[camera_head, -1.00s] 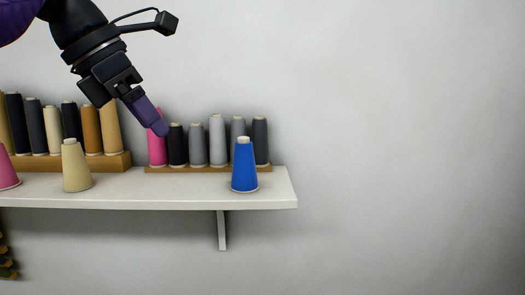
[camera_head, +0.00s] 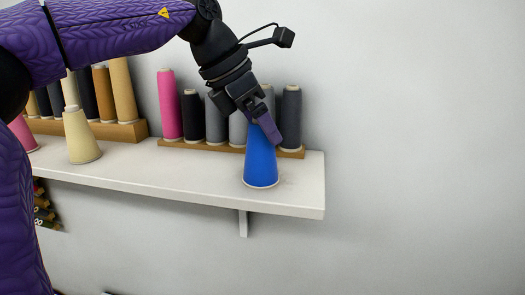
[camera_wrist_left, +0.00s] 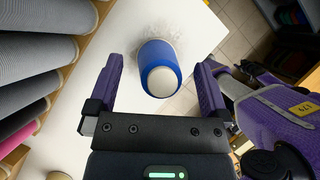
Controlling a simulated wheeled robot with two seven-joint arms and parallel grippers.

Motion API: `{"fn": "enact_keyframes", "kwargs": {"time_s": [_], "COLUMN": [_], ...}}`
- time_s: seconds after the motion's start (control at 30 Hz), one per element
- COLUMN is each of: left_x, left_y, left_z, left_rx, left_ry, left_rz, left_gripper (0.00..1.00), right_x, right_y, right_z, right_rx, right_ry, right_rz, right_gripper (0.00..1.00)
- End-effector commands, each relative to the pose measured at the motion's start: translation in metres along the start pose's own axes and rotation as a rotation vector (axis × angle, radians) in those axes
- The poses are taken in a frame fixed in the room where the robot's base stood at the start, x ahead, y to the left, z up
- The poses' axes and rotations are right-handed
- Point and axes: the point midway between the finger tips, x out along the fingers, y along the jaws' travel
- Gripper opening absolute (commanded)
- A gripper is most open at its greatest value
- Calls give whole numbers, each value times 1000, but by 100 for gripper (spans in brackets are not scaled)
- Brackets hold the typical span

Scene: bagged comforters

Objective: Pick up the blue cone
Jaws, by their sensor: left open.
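The blue cone (camera_head: 261,163) stands upright near the right end of the white shelf (camera_head: 200,175). My left gripper (camera_head: 266,128) is above it, and its fingers overlap the cone's top in the head view. In the left wrist view the blue cone (camera_wrist_left: 160,68) lies between the two open purple fingers and a little ahead of them, with its pale top toward the camera. Clear gaps show on both sides, and nothing is held. My right gripper is not in view.
A row of pink, black and grey cones stands on a wooden strip (camera_head: 200,148) close behind the blue cone. A cream cone (camera_head: 80,138) stands to the left on the shelf. The shelf's right end is bare.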

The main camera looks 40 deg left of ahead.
Motion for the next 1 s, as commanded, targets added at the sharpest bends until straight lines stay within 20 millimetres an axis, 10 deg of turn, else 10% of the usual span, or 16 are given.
{"fn": "enact_keyframes", "kwargs": {"time_s": [0.27, 0.7, 1.0], "left_x": [5, 5, 4], "left_y": [0, 0, 0], "left_z": [0, 0, 0], "left_rx": [-1, 0, 0], "left_ry": [-2, -2, -3], "left_rz": [0, 0, 0], "left_gripper": [96, 3, 0], "right_x": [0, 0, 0], "right_y": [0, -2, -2], "right_z": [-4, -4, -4], "right_rx": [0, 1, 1], "right_ry": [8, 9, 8], "right_rz": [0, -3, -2], "right_gripper": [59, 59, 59]}}
